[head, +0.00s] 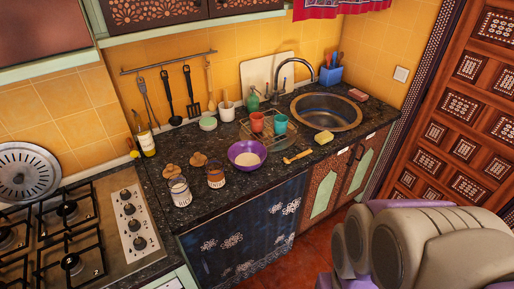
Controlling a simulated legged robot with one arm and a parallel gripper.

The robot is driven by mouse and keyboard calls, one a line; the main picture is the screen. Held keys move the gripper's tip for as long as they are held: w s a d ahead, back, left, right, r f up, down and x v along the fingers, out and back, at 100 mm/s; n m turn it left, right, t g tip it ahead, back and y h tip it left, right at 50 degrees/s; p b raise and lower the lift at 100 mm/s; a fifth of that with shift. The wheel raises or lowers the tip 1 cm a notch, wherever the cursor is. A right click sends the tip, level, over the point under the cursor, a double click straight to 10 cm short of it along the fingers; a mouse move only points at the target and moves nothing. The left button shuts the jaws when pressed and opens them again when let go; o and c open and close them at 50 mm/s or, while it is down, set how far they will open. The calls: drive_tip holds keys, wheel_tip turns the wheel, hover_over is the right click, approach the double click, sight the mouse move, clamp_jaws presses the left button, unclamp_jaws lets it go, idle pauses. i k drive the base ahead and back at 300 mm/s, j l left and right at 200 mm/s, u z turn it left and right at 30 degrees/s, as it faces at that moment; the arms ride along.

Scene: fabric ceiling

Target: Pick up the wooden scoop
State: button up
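Parts of my own folded arm, beige and purple, fill the lower right corner. I cannot make out the gripper's fingers there. Nothing of mine touches the scoop.
The purple bowl (247,154), two glass jars (179,191) and a dish rack (268,131) with cups stand left of the scoop. A yellow sponge (323,137) and the sink (326,112) are behind it. A gas stove (70,238) is at left. Cabinets stand below.

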sight(300, 156)
drive_tip(key=i+l, duration=0.1)
drive_tip(key=i, duration=0.55)
drive_tip(key=i+l, duration=0.1)
drive_tip(key=i, duration=0.55)
drive_tip(key=l+z, duration=0.05)
